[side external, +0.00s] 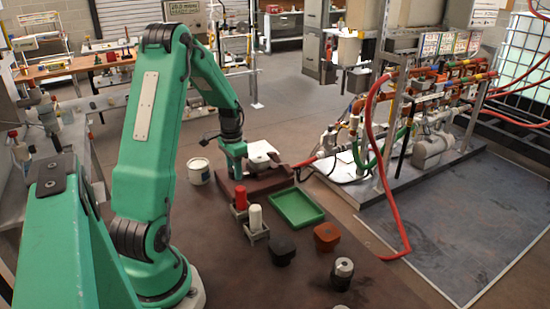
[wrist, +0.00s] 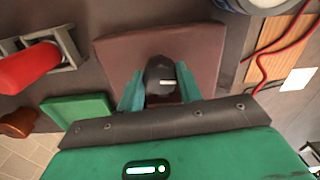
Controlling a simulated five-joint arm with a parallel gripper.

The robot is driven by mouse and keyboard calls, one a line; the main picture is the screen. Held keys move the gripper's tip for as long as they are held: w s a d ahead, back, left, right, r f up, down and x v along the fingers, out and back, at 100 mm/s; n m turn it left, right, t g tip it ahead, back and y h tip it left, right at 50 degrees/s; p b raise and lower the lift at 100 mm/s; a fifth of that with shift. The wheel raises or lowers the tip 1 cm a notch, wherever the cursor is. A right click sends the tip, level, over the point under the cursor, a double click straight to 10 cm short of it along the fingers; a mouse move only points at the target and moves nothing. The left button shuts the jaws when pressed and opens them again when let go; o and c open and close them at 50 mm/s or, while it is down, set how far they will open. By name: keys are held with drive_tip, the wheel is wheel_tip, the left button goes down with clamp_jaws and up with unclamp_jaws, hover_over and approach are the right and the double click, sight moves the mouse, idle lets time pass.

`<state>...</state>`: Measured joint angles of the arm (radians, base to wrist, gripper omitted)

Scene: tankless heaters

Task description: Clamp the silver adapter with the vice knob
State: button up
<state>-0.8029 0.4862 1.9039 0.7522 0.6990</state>
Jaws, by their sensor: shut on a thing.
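My gripper (wrist: 160,88) has its two green fingers shut on a dark knob (wrist: 161,72) with a white index line. The knob stands over a brown base block (wrist: 200,45). In the side view my gripper (side external: 238,172) points down at the left part of the same block (side external: 277,182), and the knob is hidden there. A pale grey piece (side external: 262,150) shows just behind the gripper at the block; I cannot tell whether it is part of the vice.
A green tray (side external: 297,208) lies right of the block. A red cylinder (side external: 241,196) and a white cylinder (side external: 256,217) stand in grey holders in front. A black piece (side external: 282,250) and an orange-brown piece (side external: 327,236) stand nearer. A white tub (side external: 199,172) is at left.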

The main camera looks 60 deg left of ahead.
drive_tip(key=shift+r+m, duration=0.1)
drive_tip(key=shift+m, duration=0.4)
drive_tip(key=o, duration=0.7)
drive_tip(key=shift+r, duration=0.1)
drive_tip(key=shift+r, duration=3.8)
